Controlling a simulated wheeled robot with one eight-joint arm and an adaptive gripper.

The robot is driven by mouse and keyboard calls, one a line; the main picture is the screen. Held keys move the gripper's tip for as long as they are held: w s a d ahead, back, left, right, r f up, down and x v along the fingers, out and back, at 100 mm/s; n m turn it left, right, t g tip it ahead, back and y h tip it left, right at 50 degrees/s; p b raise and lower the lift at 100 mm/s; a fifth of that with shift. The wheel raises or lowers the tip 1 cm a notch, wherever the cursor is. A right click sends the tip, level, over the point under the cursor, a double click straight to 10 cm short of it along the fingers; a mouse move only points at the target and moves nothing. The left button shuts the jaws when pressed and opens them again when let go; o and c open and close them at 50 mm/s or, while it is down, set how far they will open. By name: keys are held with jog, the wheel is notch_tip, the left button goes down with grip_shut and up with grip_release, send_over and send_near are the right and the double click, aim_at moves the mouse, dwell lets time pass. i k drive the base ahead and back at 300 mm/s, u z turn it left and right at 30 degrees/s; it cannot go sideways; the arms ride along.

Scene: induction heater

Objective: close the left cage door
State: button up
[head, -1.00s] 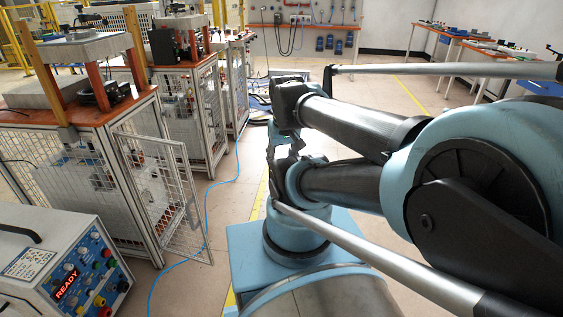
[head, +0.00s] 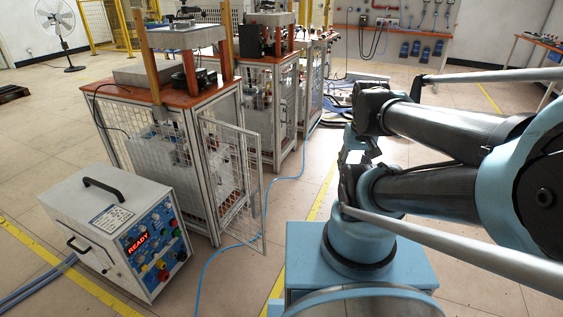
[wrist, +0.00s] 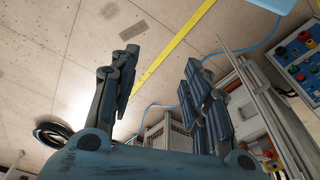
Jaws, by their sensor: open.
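The cage door (head: 236,180) is a light metal frame with wire mesh. In the head view it stands open at the front right corner of the nearest machine cage (head: 150,150), swung outward over the floor. My gripper (wrist: 162,88) shows in the wrist view with its two dark fingers spread wide apart and nothing between them. It is apart from the door. In the wrist view, light metal frame parts (wrist: 262,112) lie right of the right finger; I cannot tell which of them belong to the door.
A heater unit (head: 125,232) with a red READY display stands on the floor left of the door. A blue cable (head: 270,190) runs over the floor beside the door. More cages (head: 275,110) stand behind. Open floor lies around a yellow line (head: 318,215).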

aim_at(259, 189)
jog(key=u, duration=0.45)
jog(key=k, duration=1.45)
jog(key=z, duration=0.45)
jog(key=i, duration=1)
jog(key=u, duration=0.05)
